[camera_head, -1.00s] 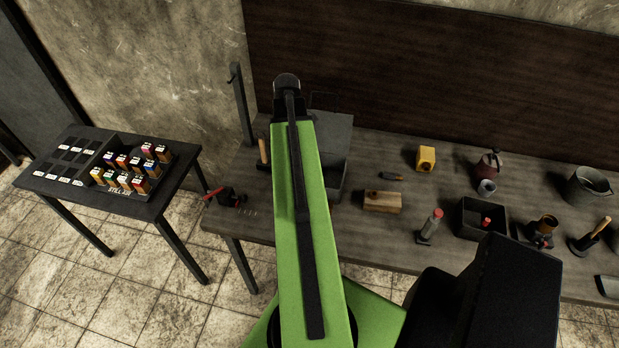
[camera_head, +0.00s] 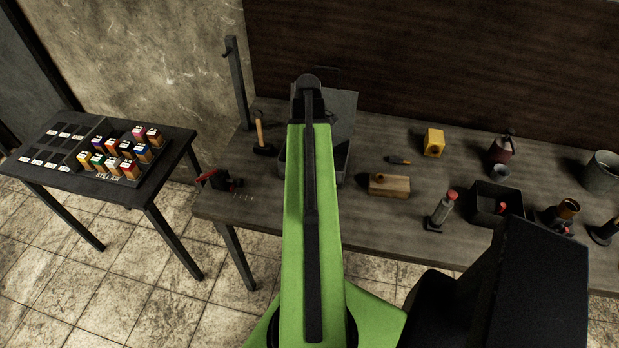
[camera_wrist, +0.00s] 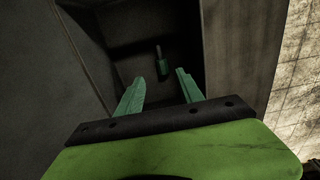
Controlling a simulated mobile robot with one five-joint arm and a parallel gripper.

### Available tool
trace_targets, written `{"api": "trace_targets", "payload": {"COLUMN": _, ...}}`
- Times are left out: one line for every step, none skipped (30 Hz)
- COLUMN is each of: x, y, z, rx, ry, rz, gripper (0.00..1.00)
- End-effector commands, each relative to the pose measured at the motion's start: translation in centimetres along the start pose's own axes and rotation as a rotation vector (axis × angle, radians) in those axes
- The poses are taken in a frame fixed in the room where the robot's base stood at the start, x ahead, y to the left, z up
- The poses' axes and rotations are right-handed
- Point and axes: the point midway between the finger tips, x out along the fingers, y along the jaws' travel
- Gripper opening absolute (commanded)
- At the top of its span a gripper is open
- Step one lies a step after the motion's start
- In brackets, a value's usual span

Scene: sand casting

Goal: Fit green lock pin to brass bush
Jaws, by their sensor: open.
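A small green lock pin (camera_wrist: 163,66) with a dark upper end stands out inside a dark, grey-walled box in the wrist view. My gripper (camera_wrist: 162,80) is open, its two green fingers on either side of the line to the pin and apart from it. Nothing shows between the fingers. In the head view my arm hides the gripper and most of the grey box (camera_head: 342,163). I cannot make out the brass bush for certain; a small brownish round piece (camera_head: 380,178) sits on the wooden block (camera_head: 396,187).
A red-handled tool (camera_head: 217,180) and a hammer (camera_head: 260,135) are left of my arm. Several items stand on the bench to the right, including a yellow block (camera_head: 433,142) and a black bin (camera_head: 484,211).

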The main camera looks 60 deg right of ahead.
Motion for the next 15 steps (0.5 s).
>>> {"api": "trace_targets", "payload": {"x": 1.3, "y": 0.0, "z": 0.0, "rx": 0.0, "ry": 0.0, "rz": 0.0, "gripper": 0.44}}
{"api": "trace_targets", "payload": {"x": 1.3, "y": 0.0, "z": 0.0, "rx": 0.0, "ry": 0.0, "rz": 0.0, "gripper": 0.44}}
{"api": "trace_targets", "payload": {"x": 1.3, "y": 0.0, "z": 0.0, "rx": 0.0, "ry": 0.0, "rz": 0.0, "gripper": 0.44}}
{"api": "trace_targets", "payload": {"x": 1.2, "y": 0.0, "z": 0.0, "rx": 0.0, "ry": 0.0, "rz": 0.0, "gripper": 0.44}}
{"api": "trace_targets", "payload": {"x": 1.1, "y": 0.0, "z": 0.0, "rx": 0.0, "ry": 0.0, "rz": 0.0, "gripper": 0.44}}
{"api": "trace_targets", "payload": {"x": 1.1, "y": 0.0, "z": 0.0, "rx": 0.0, "ry": 0.0, "rz": 0.0, "gripper": 0.44}}
{"api": "trace_targets", "payload": {"x": 1.2, "y": 0.0, "z": 0.0, "rx": 0.0, "ry": 0.0, "rz": 0.0, "gripper": 0.44}}
{"api": "trace_targets", "payload": {"x": 1.4, "y": -0.1, "z": 0.0, "rx": 0.0, "ry": 0.0, "rz": 0.0, "gripper": 0.44}}
{"api": "trace_targets", "payload": {"x": 1.9, "y": -0.1, "z": 0.0, "rx": 0.001, "ry": 0.0, "rz": 0.0, "gripper": 0.44}}
{"api": "trace_targets", "payload": {"x": 2.3, "y": -0.2, "z": -0.1, "rx": 0.001, "ry": 0.0, "rz": 0.0, "gripper": 0.44}}
{"api": "trace_targets", "payload": {"x": 2.8, "y": -0.2, "z": -0.1, "rx": 0.001, "ry": 0.0, "rz": 0.0, "gripper": 0.44}}
{"api": "trace_targets", "payload": {"x": 3.5, "y": -0.4, "z": -0.1, "rx": 0.001, "ry": 0.0, "rz": 0.0, "gripper": 0.44}}
{"api": "trace_targets", "payload": {"x": 4.1, "y": -0.5, "z": -0.1, "rx": 0.001, "ry": 0.0, "rz": 0.0, "gripper": 0.44}}
{"api": "trace_targets", "payload": {"x": 4.7, "y": -0.5, "z": -0.2, "rx": 0.001, "ry": 0.0, "rz": 0.0, "gripper": 0.44}}
{"api": "trace_targets", "payload": {"x": 5.4, "y": -0.6, "z": -0.2, "rx": 0.001, "ry": 0.0, "rz": 0.0, "gripper": 0.44}}
